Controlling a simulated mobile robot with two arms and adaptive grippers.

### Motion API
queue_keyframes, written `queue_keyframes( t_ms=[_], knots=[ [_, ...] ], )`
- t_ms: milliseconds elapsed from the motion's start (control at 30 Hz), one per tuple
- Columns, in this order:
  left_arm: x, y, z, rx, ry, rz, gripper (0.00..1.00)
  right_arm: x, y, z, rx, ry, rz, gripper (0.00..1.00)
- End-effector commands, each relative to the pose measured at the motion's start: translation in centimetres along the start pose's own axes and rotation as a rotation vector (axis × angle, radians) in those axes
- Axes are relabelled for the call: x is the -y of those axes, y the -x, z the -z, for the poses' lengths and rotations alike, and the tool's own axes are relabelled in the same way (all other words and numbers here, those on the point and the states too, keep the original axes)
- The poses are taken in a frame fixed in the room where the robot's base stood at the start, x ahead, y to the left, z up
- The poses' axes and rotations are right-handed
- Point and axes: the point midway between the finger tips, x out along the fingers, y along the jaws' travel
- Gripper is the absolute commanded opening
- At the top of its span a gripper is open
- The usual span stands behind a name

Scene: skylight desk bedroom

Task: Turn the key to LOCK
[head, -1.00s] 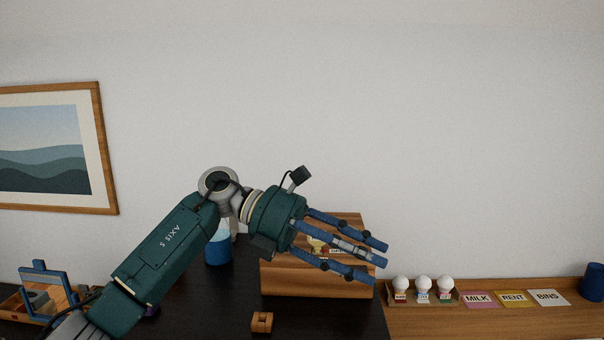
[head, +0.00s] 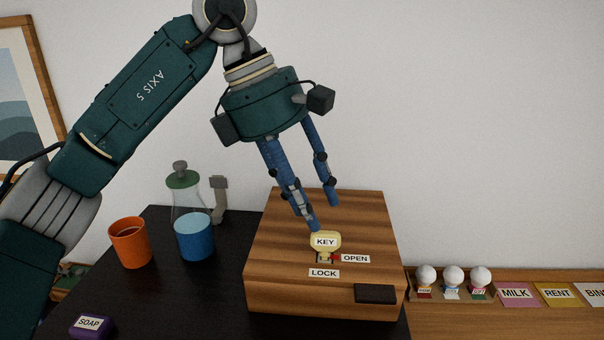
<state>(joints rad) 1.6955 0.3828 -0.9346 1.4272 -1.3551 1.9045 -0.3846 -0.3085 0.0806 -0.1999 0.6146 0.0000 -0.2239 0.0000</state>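A yellow key (head: 326,240) with a KEY label sits in the top of a brown wooden box (head: 280,279). An OPEN label (head: 355,258) is to the right of the key's base, with a small red mark beside it. A LOCK label (head: 324,273) is below the key. My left gripper (head: 324,217) points down just above and behind the key. Its blue fingers are apart with nothing seen between them, and one fingertip looks close to the key's top; I cannot tell whether it touches. My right gripper is not in view.
At right are several white-bulbed pieces (head: 453,276) and MILK (head: 515,294) and RENT (head: 557,293) cards.

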Motion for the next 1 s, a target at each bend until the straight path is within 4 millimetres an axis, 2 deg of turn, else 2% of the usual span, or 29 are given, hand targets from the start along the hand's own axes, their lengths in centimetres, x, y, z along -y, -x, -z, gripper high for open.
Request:
queue_keyframes(
  t_ms=[200, 400, 767, 967, 1000],
  knots=[
    [0.1, -3.8, 0.0, 0.0, 0.0, 0.005, 0.39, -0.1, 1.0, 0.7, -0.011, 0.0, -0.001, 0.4],
    [0.0, -6.0, -0.1, 0.002, 0.001, 0.003, 0.39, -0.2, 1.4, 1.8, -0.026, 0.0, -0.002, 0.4],
    [0.0, -6.6, -0.1, 0.003, 0.001, 0.001, 0.39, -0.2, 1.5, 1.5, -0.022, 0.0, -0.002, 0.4],
    [0.0, -6.6, -0.1, 0.003, 0.001, 0.001, 0.03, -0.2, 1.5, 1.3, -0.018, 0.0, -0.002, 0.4],
    [0.0, -6.6, -0.1, 0.003, 0.001, 0.001, 0.0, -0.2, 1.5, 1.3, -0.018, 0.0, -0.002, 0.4]
  ],
)
